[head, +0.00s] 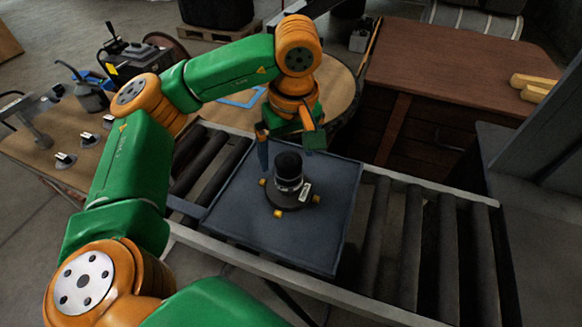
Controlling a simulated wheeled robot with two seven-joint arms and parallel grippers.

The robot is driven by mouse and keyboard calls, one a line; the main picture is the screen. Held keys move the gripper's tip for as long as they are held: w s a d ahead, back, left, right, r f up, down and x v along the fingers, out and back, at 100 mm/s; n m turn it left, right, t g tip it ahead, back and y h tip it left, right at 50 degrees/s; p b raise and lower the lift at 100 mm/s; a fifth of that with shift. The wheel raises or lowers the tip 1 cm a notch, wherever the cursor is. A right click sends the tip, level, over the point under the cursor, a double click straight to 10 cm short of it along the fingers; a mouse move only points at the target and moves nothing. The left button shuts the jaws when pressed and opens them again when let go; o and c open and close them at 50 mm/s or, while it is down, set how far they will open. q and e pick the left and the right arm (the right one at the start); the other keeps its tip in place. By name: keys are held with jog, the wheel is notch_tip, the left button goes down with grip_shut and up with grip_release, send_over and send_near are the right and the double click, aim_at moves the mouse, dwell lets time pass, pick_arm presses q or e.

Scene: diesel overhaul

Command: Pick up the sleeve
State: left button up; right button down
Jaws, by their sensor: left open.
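A dark upright cylinder with a black top, a lighter grey band and a small white label, which looks like the sleeve (289,168), stands on a dark round base (287,197) with small yellow blocks around it. The base sits on a blue-grey flat plate (239,205). My left gripper (289,148) is open, its fingers apart, at the far side of and slightly above the cylinder's top. I cannot tell whether a finger touches it. The gripper holds nothing that I can see. My right gripper is not in view.
The plate lies on a roller conveyor (408,240) with bare rollers on both sides. A brown wooden cabinet (450,60) stands behind right, a grey metal structure (525,170) at the right edge. A workbench (45,135) with tools is at the left.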

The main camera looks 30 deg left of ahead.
aim_at(288, 161)
pick_arm(q)
jog(key=f, duration=0.1)
jog(key=w+f, duration=0.1)
jog(key=f, duration=0.1)
jog(key=a+f+p, duration=0.1)
jog(key=shift+w+f, duration=0.25)
jog(key=shift+s, duration=0.1)
jog(key=shift+c, duration=0.9)
grip_shut()
jog(key=shift+r, duration=0.1)
